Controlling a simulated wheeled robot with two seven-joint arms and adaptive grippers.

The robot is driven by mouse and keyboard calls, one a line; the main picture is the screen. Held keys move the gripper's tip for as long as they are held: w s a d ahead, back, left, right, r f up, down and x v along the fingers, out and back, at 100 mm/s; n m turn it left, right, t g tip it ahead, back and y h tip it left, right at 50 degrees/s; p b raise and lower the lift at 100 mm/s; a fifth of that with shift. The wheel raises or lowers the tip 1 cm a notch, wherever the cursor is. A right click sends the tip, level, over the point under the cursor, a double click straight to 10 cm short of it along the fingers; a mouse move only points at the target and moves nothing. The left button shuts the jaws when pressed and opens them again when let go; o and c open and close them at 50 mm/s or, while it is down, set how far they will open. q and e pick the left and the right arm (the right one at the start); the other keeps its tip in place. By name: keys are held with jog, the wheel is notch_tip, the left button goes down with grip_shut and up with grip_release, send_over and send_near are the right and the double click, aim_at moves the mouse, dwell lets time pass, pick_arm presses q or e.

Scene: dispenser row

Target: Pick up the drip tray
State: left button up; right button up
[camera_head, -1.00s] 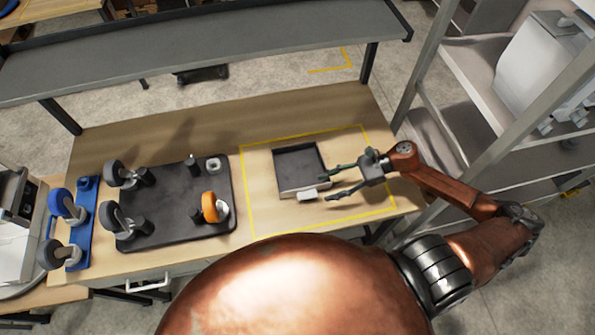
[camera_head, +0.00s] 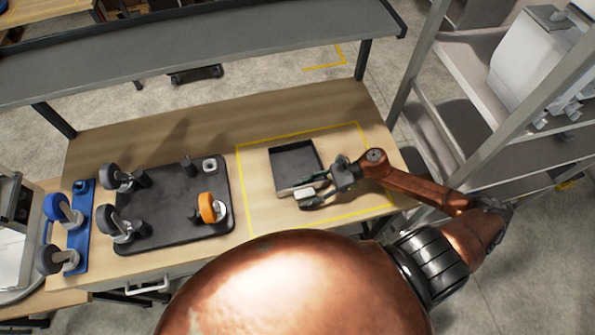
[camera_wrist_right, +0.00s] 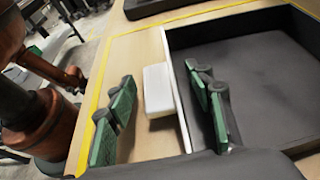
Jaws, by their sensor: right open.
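The drip tray (camera_head: 293,162) is a dark, shallow square tray with a pale front edge and a white block-like handle (camera_head: 304,192). It lies inside the yellow outline on the wooden table. My right gripper (camera_head: 312,190) is open at the tray's front right corner. In the right wrist view its green-padded fingers (camera_wrist_right: 162,114) stand on either side of the white handle (camera_wrist_right: 157,90) and the tray's front wall, one finger outside and one over the inside of the tray (camera_wrist_right: 245,75). I cannot tell whether the fingers touch it. My left gripper is not in view.
A dark mat (camera_head: 172,215) to the left holds several casters, one with an orange wheel (camera_head: 207,207). A blue rack (camera_head: 77,240) with casters stands at the far left. A grey shelf (camera_head: 200,55) spans the back, and metal shelving (camera_head: 470,110) stands at the right.

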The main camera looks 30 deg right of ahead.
grip_shut()
dwell(0.5)
dwell(0.3)
